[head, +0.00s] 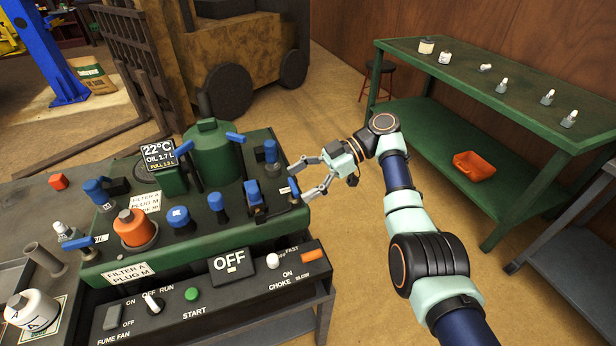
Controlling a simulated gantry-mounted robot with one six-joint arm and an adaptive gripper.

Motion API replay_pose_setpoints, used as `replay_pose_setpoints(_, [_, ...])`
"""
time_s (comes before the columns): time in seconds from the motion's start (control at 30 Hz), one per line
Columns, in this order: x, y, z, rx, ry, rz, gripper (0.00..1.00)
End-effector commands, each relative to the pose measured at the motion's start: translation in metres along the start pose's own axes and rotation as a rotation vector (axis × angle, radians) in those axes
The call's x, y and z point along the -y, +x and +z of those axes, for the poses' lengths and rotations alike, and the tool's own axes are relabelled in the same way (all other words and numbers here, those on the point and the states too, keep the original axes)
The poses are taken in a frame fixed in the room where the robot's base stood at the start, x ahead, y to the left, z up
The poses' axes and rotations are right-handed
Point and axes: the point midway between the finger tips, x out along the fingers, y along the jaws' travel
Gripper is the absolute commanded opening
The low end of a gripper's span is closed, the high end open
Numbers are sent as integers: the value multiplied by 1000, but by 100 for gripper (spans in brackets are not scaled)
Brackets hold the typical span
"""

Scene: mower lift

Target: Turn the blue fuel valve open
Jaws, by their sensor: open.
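Several blue-handled parts sit on the green bench unit (205,258); I see no readable fuel label on any. A small blue lever (293,187) stands at the unit's right edge. My gripper (299,182) is open beside it, one finger above and one below its level; I cannot tell whether they touch it. Left of it stands a blue handle on a dark valve body (254,192). Other blue levers stick out beside the green tank (236,138), by the display (183,148) and at the left front (78,243).
An orange filter (134,228) and blue caps (178,217) stand on the unit. The control panel in front has an OFF display (232,265) and a choke knob (272,261). A green shelf table (460,130) is at right. Floor between is clear.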

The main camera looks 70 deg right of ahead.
Motion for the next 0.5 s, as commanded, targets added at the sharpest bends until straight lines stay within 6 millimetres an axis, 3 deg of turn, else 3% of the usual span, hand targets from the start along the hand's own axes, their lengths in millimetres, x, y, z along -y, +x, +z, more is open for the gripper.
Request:
replay_pose_setpoints(0.1, [-1, -28, -1, 0, 2, 3, 85])
replay_pose_setpoints(0.2, [-1, -39, -1, 0, 2, 2, 85])
replay_pose_setpoints(0.5, [0, -51, 0, 1, 1, 0, 85])
